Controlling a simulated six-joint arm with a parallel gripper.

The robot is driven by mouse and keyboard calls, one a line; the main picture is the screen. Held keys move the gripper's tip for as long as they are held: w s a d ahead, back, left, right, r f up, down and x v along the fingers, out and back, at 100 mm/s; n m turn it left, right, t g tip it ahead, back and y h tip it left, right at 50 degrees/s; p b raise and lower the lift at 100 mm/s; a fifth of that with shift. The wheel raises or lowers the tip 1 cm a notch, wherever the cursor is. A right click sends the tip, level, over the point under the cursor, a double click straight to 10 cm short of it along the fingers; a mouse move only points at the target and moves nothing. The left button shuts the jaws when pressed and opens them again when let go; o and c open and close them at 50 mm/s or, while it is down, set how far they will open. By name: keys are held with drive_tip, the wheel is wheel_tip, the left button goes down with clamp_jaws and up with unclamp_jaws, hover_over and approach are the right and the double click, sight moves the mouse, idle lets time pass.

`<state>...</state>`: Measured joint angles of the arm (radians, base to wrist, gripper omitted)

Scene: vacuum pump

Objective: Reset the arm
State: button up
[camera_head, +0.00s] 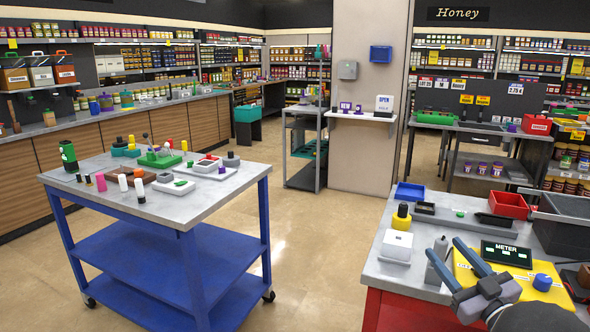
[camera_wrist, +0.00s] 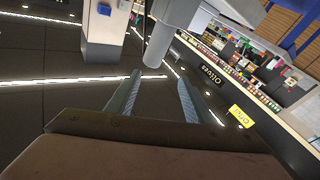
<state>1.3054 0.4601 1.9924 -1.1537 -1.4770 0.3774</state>
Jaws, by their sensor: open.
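My gripper (camera_head: 445,247) is at the lower right of the head view, above the red-based worktable (camera_head: 400,268). Its two grey-blue fingers are spread apart, with nothing held between them. In the wrist view the fingers (camera_wrist: 159,77) are apart too. There the camera looks away from the tabletop, tilted toward the shop and its ceiling. A grey cylindrical part (camera_wrist: 160,45) shows beyond the fingertips; I cannot tell what it belongs to.
The worktable carries a yellow mat (camera_head: 465,272), a meter (camera_head: 506,254), a blue knob (camera_head: 542,282), a white box (camera_head: 397,244), a blue tray (camera_head: 409,192), a red bin (camera_head: 509,204) and a dark bin (camera_head: 566,207). A blue cart (camera_head: 150,262) stands left, across open floor.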

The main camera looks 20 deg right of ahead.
drive_tip(key=w+a+f+g, duration=0.2)
drive_tip(key=w+a+g, duration=0.1)
drive_tip(key=w+a, duration=0.8)
drive_tip(key=s+a+f+m+g, duration=0.1)
drive_tip(key=a+f+m+g, duration=0.1)
drive_tip(key=a+f+g, duration=0.75)
drive_tip(key=s+a+f+g+y+b, duration=0.1)
drive_tip(key=s+a+f+g, duration=0.3)
drive_tip(key=s+a+f, duration=0.45)
drive_tip(key=s+a+f+g+y+b, duration=0.1)
drive_tip(key=s+a+f+g, duration=0.2)
drive_tip(key=s+a+f, duration=0.6)
drive_tip(key=s+a+r+p, duration=0.1)
drive_tip(key=s+r+p, duration=0.1)
drive_tip(key=r+p, duration=0.6)
drive_tip(key=s+a+r+p, duration=0.1)
drive_tip(key=s+r+p, duration=0.2)
drive_tip(key=r+p, duration=0.6)
wheel_tip(320, 180, up, 3)
drive_tip(key=shift+r, duration=0.15)
drive_tip(key=shift+g, duration=0.25)
